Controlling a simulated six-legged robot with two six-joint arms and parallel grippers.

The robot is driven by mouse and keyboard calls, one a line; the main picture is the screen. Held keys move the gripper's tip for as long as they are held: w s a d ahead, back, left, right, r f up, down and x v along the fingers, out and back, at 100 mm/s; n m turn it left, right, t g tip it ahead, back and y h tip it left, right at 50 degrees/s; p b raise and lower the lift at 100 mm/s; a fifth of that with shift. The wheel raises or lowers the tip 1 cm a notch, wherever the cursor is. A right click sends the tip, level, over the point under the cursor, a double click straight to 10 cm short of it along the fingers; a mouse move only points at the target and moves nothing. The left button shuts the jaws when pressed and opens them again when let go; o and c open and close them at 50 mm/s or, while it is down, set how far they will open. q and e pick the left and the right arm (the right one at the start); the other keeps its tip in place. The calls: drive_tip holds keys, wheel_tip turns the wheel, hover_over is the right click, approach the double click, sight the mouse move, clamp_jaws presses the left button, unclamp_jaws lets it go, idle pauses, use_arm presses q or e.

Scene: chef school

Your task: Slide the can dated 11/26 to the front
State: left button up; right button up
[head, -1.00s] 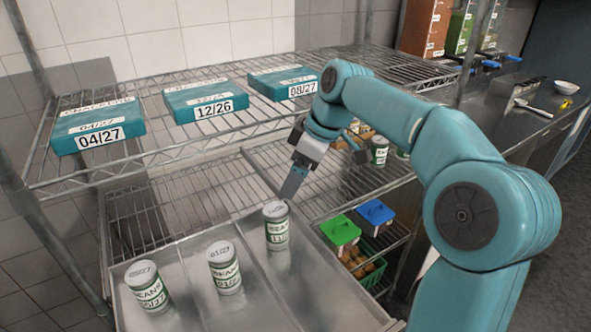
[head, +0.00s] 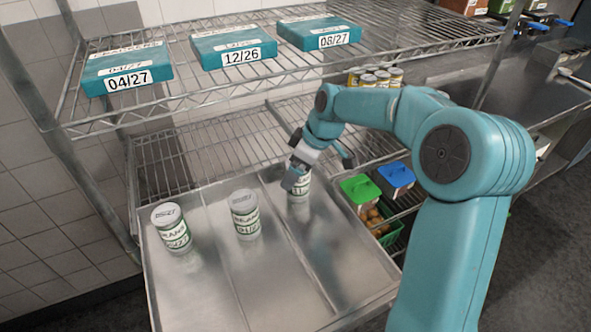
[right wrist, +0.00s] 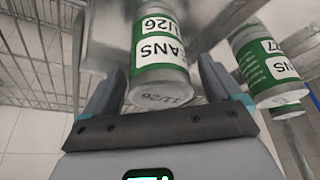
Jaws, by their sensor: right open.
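The can dated 11/26 (head: 299,193) stands upright in the right lane of the metal tray (head: 275,290), partly hidden by my right gripper (head: 296,182). In the right wrist view this can (right wrist: 160,50), white and green with 11/26 on its lid, lies between the two open fingers of my right gripper (right wrist: 160,85). I cannot tell whether a finger touches it. The can dated 01/27 (head: 245,215) stands in the middle lane, and another can ending in /27 (head: 172,228) stands in the left lane. My left gripper is not in view.
Low dividers separate the tray's lanes, whose front parts are clear. Above and behind, a wire shelf (head: 190,105) holds teal boxes dated 04/27 (head: 127,72), 12/26 (head: 232,48) and 08/27 (head: 320,35). Green (head: 360,188) and blue (head: 396,175) boxes sit to the right.

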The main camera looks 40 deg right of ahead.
drive_tip(key=shift+x, duration=0.8)
drive_tip(key=shift+c, duration=0.2)
drive_tip(key=c, duration=1.2)
drive_tip(key=shift+s+a, duration=0.1)
